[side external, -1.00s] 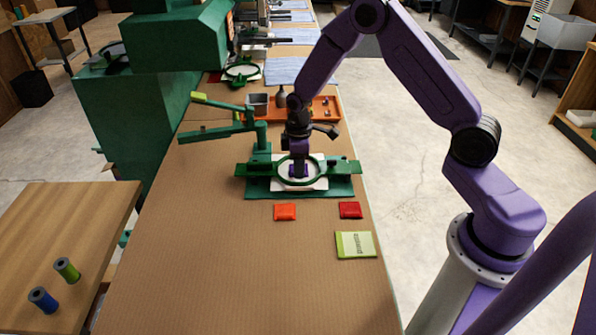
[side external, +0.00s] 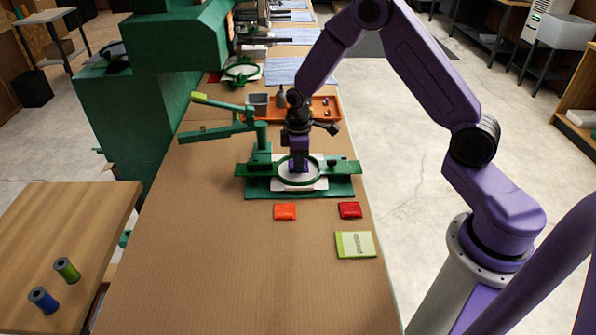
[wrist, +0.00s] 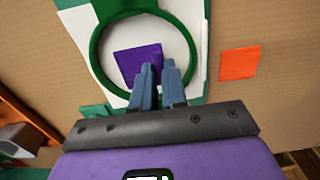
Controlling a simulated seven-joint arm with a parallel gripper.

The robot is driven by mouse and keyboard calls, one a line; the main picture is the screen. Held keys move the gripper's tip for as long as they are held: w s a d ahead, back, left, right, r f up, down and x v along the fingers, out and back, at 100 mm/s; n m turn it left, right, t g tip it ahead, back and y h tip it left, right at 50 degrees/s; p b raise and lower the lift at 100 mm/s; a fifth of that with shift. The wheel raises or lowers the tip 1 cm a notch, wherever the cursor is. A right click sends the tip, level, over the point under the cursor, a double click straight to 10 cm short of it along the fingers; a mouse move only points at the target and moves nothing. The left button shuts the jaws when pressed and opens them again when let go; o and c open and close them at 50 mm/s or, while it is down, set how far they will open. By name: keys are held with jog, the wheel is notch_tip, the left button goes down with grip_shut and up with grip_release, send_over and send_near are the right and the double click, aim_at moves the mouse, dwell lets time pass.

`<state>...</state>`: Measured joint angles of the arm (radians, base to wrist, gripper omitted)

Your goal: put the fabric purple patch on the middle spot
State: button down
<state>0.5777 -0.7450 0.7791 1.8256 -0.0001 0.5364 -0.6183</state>
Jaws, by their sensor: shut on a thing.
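The purple fabric patch (wrist: 136,62) shows in the wrist view as a flat square inside the green hoop (wrist: 102,62), over the white cloth (wrist: 171,40). My gripper (wrist: 160,68) has its two blue-grey fingers at the near right edge of the patch, shut on it with a narrow gap between them. In the side view my gripper (side external: 299,170) points down inside the hoop (side external: 281,178), and the patch is hard to tell from my purple wrist. I cannot tell whether the patch touches the cloth.
An orange-red patch (side external: 285,212), a dark red patch (side external: 350,210) and a yellow-green packet (side external: 355,245) lie on the near side of the table. A green lever arm (side external: 215,133) stands left of the hoop. An orange tray (side external: 325,106) sits behind.

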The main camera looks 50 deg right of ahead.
jog(key=shift+r, duration=1.75)
jog(key=shift+s, duration=0.1)
jog(key=shift+s+a, duration=0.3)
send_over(318, 218)
jog(key=shift+f, duration=1.85)
jog(key=shift+f, duration=0.15)
jog(key=shift+f, duration=1.55)
